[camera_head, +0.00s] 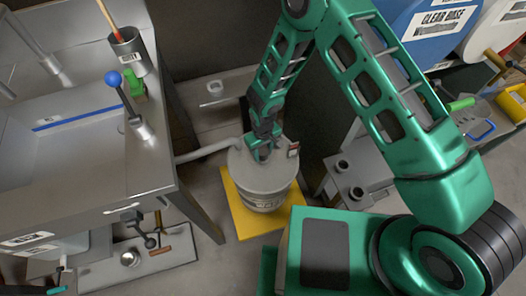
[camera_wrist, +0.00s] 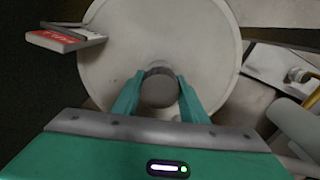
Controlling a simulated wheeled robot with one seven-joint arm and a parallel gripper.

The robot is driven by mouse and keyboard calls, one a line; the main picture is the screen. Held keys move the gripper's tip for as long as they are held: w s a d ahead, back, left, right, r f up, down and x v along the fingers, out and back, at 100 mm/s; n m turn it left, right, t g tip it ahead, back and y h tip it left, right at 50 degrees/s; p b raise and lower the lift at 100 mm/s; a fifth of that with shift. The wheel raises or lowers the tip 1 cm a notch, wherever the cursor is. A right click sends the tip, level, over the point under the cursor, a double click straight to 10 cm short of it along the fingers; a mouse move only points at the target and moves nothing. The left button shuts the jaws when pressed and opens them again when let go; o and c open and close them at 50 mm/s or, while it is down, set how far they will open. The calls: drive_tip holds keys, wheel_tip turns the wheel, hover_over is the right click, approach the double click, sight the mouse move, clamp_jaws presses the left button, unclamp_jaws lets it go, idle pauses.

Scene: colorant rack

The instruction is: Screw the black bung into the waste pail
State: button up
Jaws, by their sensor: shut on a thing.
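The waste pail (camera_head: 265,187) is a grey, lidded drum standing on a yellow mat (camera_head: 236,214) in the head view. Its round pale lid (camera_wrist: 120,45) fills much of the wrist view. My gripper (camera_head: 262,154) points down onto the lid. In the wrist view my gripper (camera_wrist: 160,92) has its two green fingers shut on the sides of a round dark grey knob, the bung (camera_wrist: 159,90). The bung is over the lid, towards its lower edge in that view. The fingers hide where it meets the lid, so I cannot tell how far in it sits.
A grey pipe (camera_head: 208,151) runs from the steel sink bench (camera_head: 75,165) on the left to the pail. A red-and-white box (camera_wrist: 66,38) sits at the lid's edge. A grey block with dark round sockets (camera_head: 357,180) stands to the right.

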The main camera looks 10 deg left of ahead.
sight(263, 151)
drive_tip(key=shift+f, duration=0.7)
drive_tip(key=o, duration=1.1)
drive_tip(key=shift+r, duration=0.15)
wheel_tip(263, 151, up, 10)
drive_tip(key=shift+r, duration=0.25)
